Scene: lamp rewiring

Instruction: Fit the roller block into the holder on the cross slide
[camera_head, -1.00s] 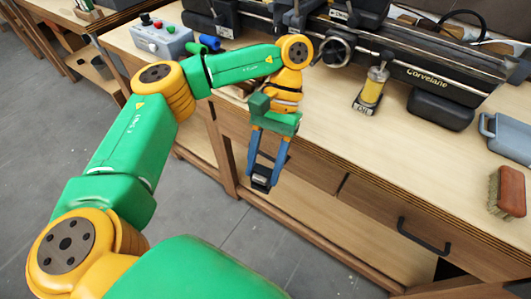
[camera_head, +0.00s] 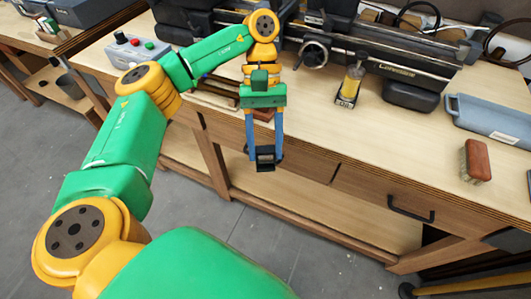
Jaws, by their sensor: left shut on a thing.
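My left gripper (camera_head: 265,152) hangs in front of the workbench's front edge with its blue fingers pointing down. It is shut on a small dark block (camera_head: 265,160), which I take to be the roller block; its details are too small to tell. The dark lathe (camera_head: 390,62) stands at the back of the bench, behind and above the gripper. Its cross slide is partly hidden behind my left arm and cannot be made out clearly, and I cannot pick out the holder. My right gripper is not in view.
On the bench stand a yellow oil bottle (camera_head: 351,82), a brush with a red-brown back (camera_head: 475,161), a grey-blue tray (camera_head: 492,119) and a control box with buttons (camera_head: 137,50). The bench top (camera_head: 385,140) between bottle and brush is clear. A drawer handle (camera_head: 411,208) juts out in front.

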